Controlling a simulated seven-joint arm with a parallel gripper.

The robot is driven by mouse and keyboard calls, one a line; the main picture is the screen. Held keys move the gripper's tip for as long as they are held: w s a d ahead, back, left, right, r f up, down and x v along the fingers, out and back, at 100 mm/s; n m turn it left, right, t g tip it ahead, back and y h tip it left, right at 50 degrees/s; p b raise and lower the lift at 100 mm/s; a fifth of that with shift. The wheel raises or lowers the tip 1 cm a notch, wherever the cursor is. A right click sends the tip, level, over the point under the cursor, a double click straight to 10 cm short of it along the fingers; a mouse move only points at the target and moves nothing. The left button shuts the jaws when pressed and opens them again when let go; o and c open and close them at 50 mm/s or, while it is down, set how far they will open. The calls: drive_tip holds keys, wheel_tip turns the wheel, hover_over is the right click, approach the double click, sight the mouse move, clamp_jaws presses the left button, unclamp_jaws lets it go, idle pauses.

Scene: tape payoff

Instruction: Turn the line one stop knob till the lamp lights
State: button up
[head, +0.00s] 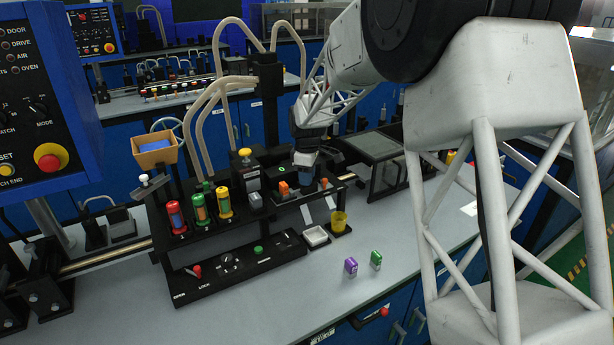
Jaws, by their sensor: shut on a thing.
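My gripper (306,158) points down at the middle of the black fixture on the bench. It is shut on a dark blue cylindrical part (307,176) directly below it. The fingertips are small and partly hidden, and I cannot tell whether this part is the line one stop knob. A small green mark glows on the black block (281,169) just left of the gripper. Orange pieces (284,188) sit below that block. I cannot identify the line one lamp or its state.
Red, green and yellow canisters (224,203) stand left on the fixture. A black front panel (235,268) carries a red lever and green button. A white tray (316,236), yellow cup (339,221), purple block (350,265) and green block (376,259) are in front. The front bench is mostly clear.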

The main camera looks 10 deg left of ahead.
drive_tip(key=shift+m, duration=0.4)
drive_tip(key=m, duration=1.3)
idle(0.5)
drive_tip(key=o, duration=0.9)
drive_tip(key=shift+r, duration=0.1)
